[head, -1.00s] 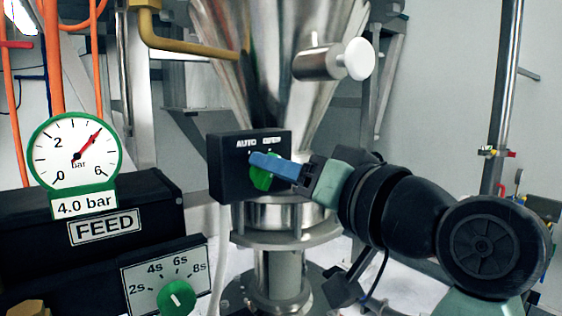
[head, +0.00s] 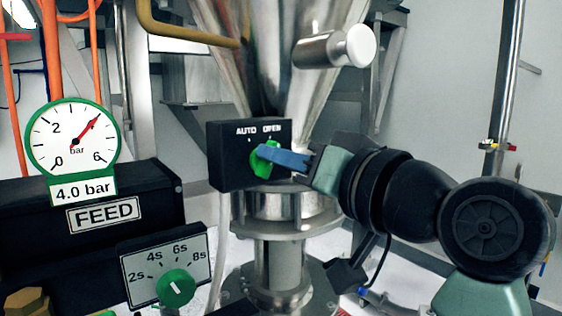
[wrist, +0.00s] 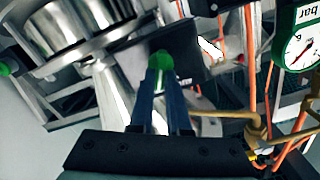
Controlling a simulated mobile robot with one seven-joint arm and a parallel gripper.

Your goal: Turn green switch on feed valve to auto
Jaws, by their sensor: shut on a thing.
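The feed valve's black switch box (head: 228,166) is on the front of the steel hopper in the head view, with AUTO and OPEN marked on its face. Its green switch (head: 262,164) slants up to the right, with its upper end near the OPEN mark. My gripper (head: 268,155) reaches in from the right with its blue fingers shut on the green switch, hiding part of it. In the wrist view, the green switch (wrist: 160,61) shows at the tips of the two blue fingers (wrist: 158,76).
A black FEED unit (head: 150,215) with a green-rimmed gauge (head: 72,145) stands at the left. Below it is a timer panel with a green knob (head: 175,288). A steel cylinder with a white cap (head: 360,46) juts out above the switch box. A pole (head: 500,100) stands at the right.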

